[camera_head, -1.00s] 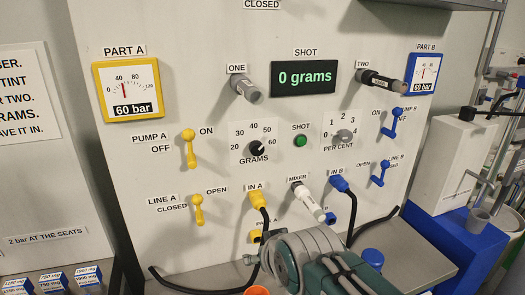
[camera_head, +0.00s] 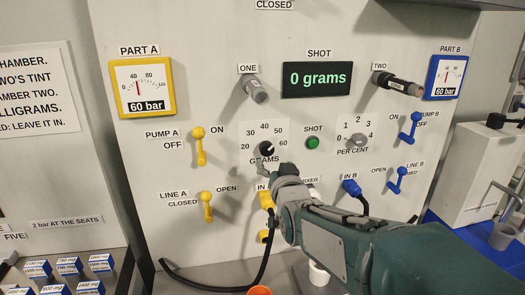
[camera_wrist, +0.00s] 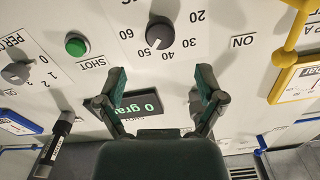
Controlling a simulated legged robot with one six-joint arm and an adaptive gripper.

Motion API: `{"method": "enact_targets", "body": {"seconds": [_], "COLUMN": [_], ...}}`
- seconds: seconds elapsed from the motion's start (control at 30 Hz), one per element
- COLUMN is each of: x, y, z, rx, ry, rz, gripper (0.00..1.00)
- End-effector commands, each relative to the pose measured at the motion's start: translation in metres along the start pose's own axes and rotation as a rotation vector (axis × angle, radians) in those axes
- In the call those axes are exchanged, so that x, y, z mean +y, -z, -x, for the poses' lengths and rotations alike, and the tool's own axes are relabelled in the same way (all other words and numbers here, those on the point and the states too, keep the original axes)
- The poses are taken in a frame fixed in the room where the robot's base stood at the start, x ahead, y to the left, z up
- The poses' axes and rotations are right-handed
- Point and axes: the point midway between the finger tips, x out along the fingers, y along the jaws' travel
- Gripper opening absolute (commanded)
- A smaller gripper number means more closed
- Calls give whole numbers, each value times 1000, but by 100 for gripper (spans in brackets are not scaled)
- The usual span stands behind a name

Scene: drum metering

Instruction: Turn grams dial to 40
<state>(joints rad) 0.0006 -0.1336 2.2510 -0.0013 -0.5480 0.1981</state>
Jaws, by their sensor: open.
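The grams dial (camera_head: 267,149) is a dark round knob on the white panel, with a printed scale from 20 to 60. In the wrist view the dial (camera_wrist: 160,33) appears upside down, ahead of the fingers. A small pale mark shows on its 50 side, but its exact reading is too small to tell. My gripper (camera_wrist: 161,78) is open and empty, its two fingers spread to either side below the dial in that view. In the head view my gripper (camera_head: 264,170) is just below the dial, covering part of the GRAMS label. Contact cannot be told.
The green SHOT button (camera_head: 312,143) and the per cent knob (camera_head: 358,140) are right of the dial. The display (camera_head: 317,79) reads 0 grams. Yellow levers (camera_head: 199,146) stand at left, blue levers (camera_head: 410,127) at right. A yellow hose plug (camera_head: 265,199) is beside my arm.

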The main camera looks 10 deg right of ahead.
Motion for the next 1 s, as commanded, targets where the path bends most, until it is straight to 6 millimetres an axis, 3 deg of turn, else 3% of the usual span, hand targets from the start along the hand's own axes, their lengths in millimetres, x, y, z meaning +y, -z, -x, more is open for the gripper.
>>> {"method": "enact_targets", "body": {"seconds": [0.4, 0.6, 0.87, 0.97, 1.0], "x": [0, 0, 0, 0, 0], "y": [-1, 0, 0, 0, 0], "z": [-67, -80, -81, -81, -81], "rx": [-2, -2, -1, -1, -1], "ry": [0, 0, 0, 0, 0], "rz": [1, 1, 1, 1, 1], "gripper": [87, 87, 87, 47, 30]}}
